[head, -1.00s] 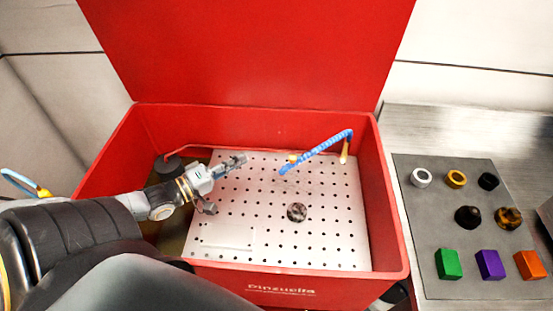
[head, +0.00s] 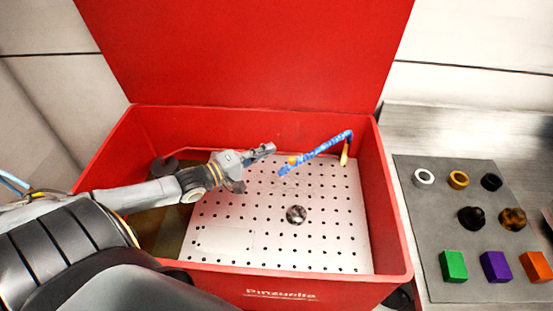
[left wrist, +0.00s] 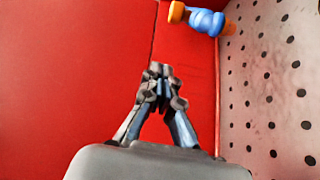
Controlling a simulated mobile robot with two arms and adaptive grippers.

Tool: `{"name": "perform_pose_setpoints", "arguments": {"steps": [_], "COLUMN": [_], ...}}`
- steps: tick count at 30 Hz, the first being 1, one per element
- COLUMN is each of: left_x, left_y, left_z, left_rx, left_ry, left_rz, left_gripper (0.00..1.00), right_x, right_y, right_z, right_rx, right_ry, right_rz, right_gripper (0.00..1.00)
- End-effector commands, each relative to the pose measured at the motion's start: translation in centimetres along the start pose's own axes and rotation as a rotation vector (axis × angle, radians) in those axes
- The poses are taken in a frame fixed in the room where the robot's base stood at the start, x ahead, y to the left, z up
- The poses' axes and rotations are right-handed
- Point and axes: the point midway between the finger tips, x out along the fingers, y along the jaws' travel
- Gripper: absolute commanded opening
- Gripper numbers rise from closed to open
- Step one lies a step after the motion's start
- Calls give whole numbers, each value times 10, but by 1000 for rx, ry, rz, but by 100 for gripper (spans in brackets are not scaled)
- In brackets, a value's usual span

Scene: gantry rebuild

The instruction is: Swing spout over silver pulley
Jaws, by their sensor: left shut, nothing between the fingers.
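The spout (head: 322,148) is a blue segmented hose with yellow-orange parts, reaching left from the right side of the red washer over the perforated tray. It also shows in the left wrist view (left wrist: 206,21) at the top right. The silver pulley (head: 296,215) is a round, dark-speckled piece lying on the tray, nearer the front than the spout. My left gripper (head: 268,150) is shut and empty, just left of the spout's free end and apart from it. Its closed fingers (left wrist: 160,75) show in the left wrist view. My right gripper is out of view.
The red washer (head: 394,220) has high walls and a raised lid (head: 250,50). The perforated tray (head: 330,250) is otherwise clear. At right, a grey mat (head: 430,270) holds rings, dark parts and green, purple and orange blocks.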

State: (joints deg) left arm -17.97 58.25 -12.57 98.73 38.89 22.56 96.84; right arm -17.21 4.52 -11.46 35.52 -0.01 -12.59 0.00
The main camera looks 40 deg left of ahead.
Motion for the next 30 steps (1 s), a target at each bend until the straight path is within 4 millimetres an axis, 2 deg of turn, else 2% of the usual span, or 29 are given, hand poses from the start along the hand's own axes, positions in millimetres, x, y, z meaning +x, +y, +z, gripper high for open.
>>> {"name": "perform_pose_setpoints", "arguments": {"steps": [3,9,23,30], "left_x": [6,10,10,13], "left_y": [3,1,2,9], "left_z": [18,36,44,88], "left_rx": [-6,-1,-2,-6], "left_ry": [0,-1,-1,1], "left_rz": [2,1,0,0], "left_gripper": [0,0,0,0], "right_x": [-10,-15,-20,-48], "right_y": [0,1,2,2], "right_z": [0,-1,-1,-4], "right_rx": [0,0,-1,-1], "right_ry": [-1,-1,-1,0], "right_rz": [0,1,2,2], "right_gripper": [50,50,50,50]}}
